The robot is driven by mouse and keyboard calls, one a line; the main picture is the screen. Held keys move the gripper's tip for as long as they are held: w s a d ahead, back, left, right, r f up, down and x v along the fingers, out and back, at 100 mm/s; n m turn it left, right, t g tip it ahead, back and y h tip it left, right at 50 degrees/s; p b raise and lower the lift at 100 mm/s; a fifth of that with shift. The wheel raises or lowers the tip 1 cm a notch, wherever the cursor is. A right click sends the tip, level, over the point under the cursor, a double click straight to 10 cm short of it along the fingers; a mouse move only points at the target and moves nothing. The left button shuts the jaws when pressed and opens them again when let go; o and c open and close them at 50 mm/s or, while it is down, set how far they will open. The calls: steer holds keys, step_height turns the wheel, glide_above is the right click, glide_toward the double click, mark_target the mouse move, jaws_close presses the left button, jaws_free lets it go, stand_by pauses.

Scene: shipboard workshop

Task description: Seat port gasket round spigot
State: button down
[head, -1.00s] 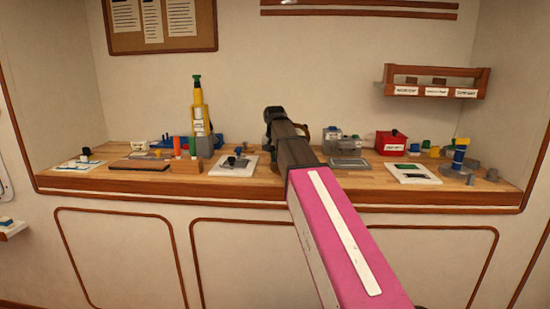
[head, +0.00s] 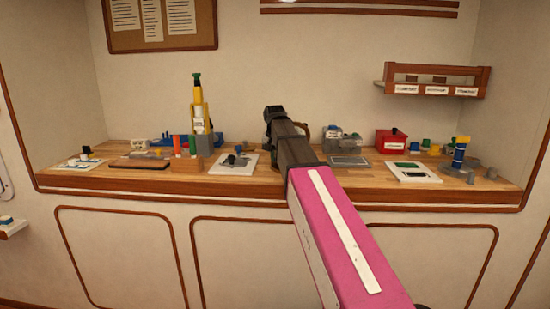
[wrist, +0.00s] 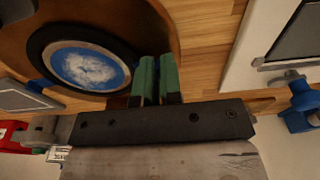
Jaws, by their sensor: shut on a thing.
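In the wrist view, a black ring (wrist: 48,48), which looks like the port gasket, lies around a round spigot (wrist: 90,68) with a blue rim and a mottled white-grey face. Both sit over a round brown base (wrist: 150,30). My gripper (wrist: 157,78) has its two green fingers close together at the ring's right edge. The fingers hide what lies between them, and I cannot tell how far down the ring sits. In the head view, my arm covers the gripper and most of the port; part of the brown base (head: 303,131) shows behind it.
Wrist view: a white-framed plate (wrist: 245,50) and a blue part (wrist: 300,108) lie right. Head view: a white plate with a dark knob (head: 235,163) is left of my arm; a grey tray (head: 348,161) and red box (head: 391,141) are right. A rack (head: 432,80) hangs above.

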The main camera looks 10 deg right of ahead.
stand_by(0.3)
steer(key=c, duration=1.2)
jaws_free()
step_height(320, 180, up, 11)
steer(key=s, duration=0.1)
steer(key=shift+a+f, duration=0.15)
steer(key=shift+a, duration=0.05)
steer(key=shift+s, duration=0.2)
